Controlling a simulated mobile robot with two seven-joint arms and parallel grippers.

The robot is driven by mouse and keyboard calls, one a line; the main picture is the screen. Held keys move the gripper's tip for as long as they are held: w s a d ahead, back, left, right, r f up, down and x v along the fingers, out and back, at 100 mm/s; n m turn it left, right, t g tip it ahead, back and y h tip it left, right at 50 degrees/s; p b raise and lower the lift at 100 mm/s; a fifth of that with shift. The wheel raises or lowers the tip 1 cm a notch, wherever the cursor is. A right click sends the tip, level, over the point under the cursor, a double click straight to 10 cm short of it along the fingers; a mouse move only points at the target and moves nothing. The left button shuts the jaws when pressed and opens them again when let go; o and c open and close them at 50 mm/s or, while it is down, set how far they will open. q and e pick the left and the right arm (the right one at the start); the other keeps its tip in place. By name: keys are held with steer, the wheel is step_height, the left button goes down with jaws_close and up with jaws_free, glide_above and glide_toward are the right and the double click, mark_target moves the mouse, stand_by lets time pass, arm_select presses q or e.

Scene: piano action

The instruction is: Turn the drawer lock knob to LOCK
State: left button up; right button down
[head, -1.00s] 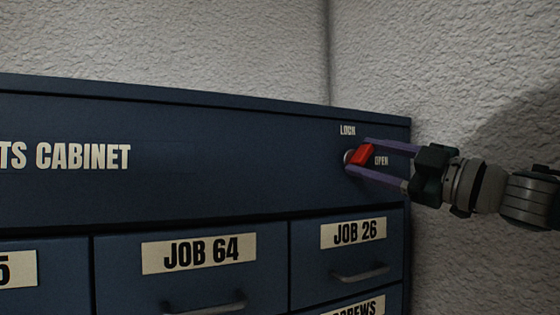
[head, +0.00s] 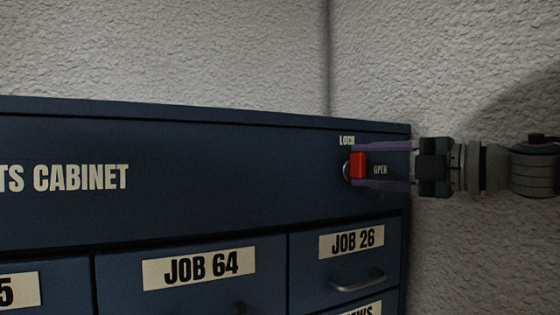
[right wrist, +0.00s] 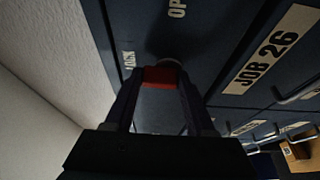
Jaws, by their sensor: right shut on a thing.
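The red lock knob (head: 358,166) sits on the upper right of the blue cabinet's front (head: 220,165). Its red grip stands about upright, below the LOCK label (head: 347,141) and left of the OPEN label (head: 380,170). My right gripper (head: 360,166) comes in from the right, with its purple fingers above and below in the head view, and is shut on the knob. In the right wrist view the red knob (right wrist: 160,76) lies between the two fingertips (right wrist: 159,78). My left gripper is not in view.
Drawers labelled JOB 64 (head: 198,267) and JOB 26 (head: 351,243) lie below the knob, with a protruding handle (head: 357,280) on the right one. A textured pale wall (head: 480,70) stands behind and right of the cabinet.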

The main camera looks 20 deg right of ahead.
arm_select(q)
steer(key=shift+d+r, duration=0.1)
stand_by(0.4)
arm_select(e)
steer(key=shift+c, duration=1.2)
jaws_free()
steer(key=shift+f, duration=0.1)
steer(key=shift+f, duration=0.15)
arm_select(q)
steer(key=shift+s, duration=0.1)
